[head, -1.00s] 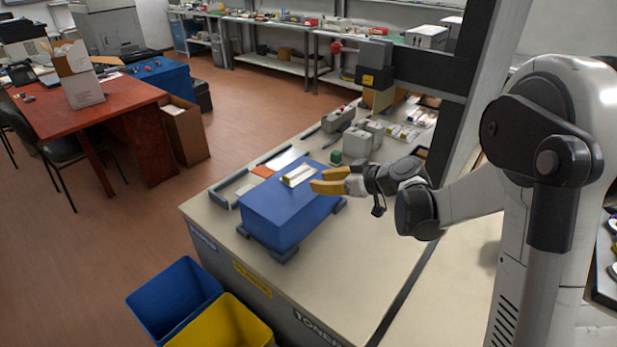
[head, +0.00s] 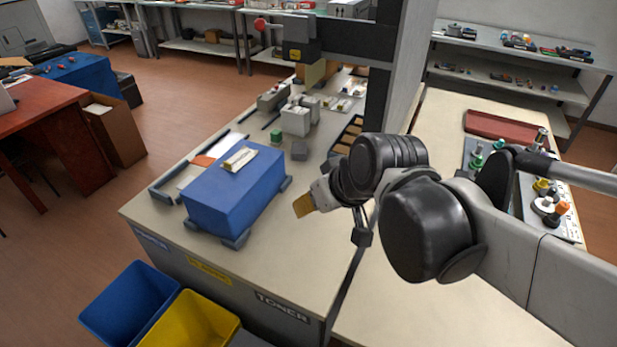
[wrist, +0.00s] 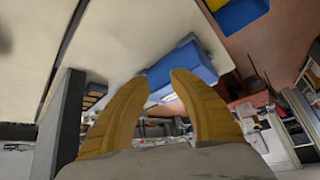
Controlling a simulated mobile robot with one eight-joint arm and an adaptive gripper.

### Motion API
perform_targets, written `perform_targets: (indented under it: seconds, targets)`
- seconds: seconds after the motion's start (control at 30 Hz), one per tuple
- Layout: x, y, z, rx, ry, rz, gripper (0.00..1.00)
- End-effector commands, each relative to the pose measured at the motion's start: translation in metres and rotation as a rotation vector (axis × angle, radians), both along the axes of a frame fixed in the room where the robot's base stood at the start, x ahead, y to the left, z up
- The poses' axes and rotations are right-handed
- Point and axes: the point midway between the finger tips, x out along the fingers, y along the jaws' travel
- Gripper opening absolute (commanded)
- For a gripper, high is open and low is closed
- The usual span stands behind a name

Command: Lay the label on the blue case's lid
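The blue case (head: 225,205) stands on dark corner blocks on the bench, its lid facing up. The label (head: 239,159), a pale strip with a yellowish border and dark print, lies on the lid. My gripper (head: 303,206) is to the right of the case, apart from it, with yellow fingers. In the wrist view my fingers (wrist: 170,74) stand apart with nothing held between them. The blue case also shows beyond the fingertips there (wrist: 196,62).
A blue bin (head: 130,305) and a yellow bin (head: 192,325) stand before the bench (head: 285,255). Grey boxes (head: 295,119) and a small green block (head: 276,136) are behind the case. A dark post (head: 385,75) rises behind my arm. Bench top right of the case is clear.

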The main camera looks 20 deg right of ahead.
Motion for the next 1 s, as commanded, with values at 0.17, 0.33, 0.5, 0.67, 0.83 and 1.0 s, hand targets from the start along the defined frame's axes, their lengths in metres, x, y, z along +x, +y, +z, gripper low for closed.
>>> perform_targets:
  seconds: [0.17, 0.33, 0.5, 0.67, 0.83, 1.0]
  targets:
    - [-0.047, -0.02, -0.007, -0.044, 0.01, -0.131, 0.27]
    - [-0.064, -0.03, -0.01, -0.06, 0.008, -0.191, 0.27]
    - [-0.065, -0.031, -0.011, -0.062, 0.007, -0.198, 0.27]
    - [-0.064, -0.031, -0.011, -0.061, 0.007, -0.198, 0.27]
    - [-0.064, -0.031, -0.011, -0.061, 0.007, -0.196, 0.27]
    - [-0.064, -0.031, -0.011, -0.061, 0.007, -0.196, 0.27]
